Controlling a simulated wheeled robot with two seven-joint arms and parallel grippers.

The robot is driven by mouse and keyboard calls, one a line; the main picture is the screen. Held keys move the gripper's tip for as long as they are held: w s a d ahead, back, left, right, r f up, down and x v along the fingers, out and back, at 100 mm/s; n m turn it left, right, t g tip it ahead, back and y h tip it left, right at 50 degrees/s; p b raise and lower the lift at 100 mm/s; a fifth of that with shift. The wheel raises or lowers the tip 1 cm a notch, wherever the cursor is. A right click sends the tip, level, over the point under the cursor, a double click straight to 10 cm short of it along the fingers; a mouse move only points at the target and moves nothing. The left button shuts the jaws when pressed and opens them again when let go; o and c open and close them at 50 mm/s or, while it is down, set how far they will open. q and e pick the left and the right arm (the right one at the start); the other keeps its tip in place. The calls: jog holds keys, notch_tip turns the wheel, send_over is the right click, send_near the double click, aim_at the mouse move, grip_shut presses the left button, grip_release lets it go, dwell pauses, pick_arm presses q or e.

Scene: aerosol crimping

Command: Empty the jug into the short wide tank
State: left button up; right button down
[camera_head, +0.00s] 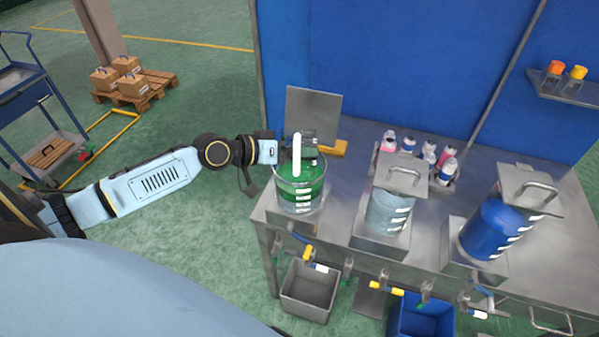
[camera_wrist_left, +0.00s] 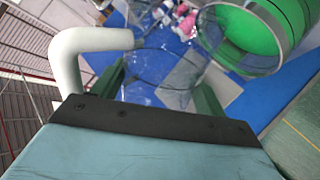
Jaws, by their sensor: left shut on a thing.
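The open, short wide tank (camera_head: 301,201) stands at the left end of the bench, with green liquid in it. Its green content also shows at the upper right in the left wrist view (camera_wrist_left: 252,32). My left gripper (camera_head: 303,142) is over the tank's top, shut on the clear jug (camera_wrist_left: 165,62). The jug's white handle (camera_head: 297,155) shows in front of the tank, and large at the left in the wrist view (camera_wrist_left: 88,50). The jug's mouth appears close to the tank; I see no coloured liquid inside the jug. Its exact tilt is hard to tell. My right gripper is not in view.
A lidded pale tank (camera_head: 388,211) and a lidded blue tank (camera_head: 487,232) stand to the right. A metal plate (camera_head: 312,112) stands upright behind the open tank. Several bottles (camera_head: 428,153) stand at the back. A grey bin (camera_head: 309,290) and a blue bin (camera_head: 421,317) are below the taps.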

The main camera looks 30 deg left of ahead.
pick_arm(q)
jog(key=shift+r+t, duration=0.1)
jog(key=shift+t, duration=0.2)
jog(key=shift+r, duration=0.1)
jog(key=m+b, duration=0.1)
jog(key=b, duration=0.1)
jog(key=f+m+t+b, duration=0.1)
jog(key=b, duration=0.1)
jog(key=shift+w+a+t, duration=0.1)
jog(key=shift+w+t, duration=0.05)
jog(key=shift+t, duration=0.15)
jog(key=shift+m+b, duration=0.3)
jog(key=shift+b, duration=0.1)
jog(key=shift+r+t, duration=0.15)
jog(key=shift+t, duration=0.15)
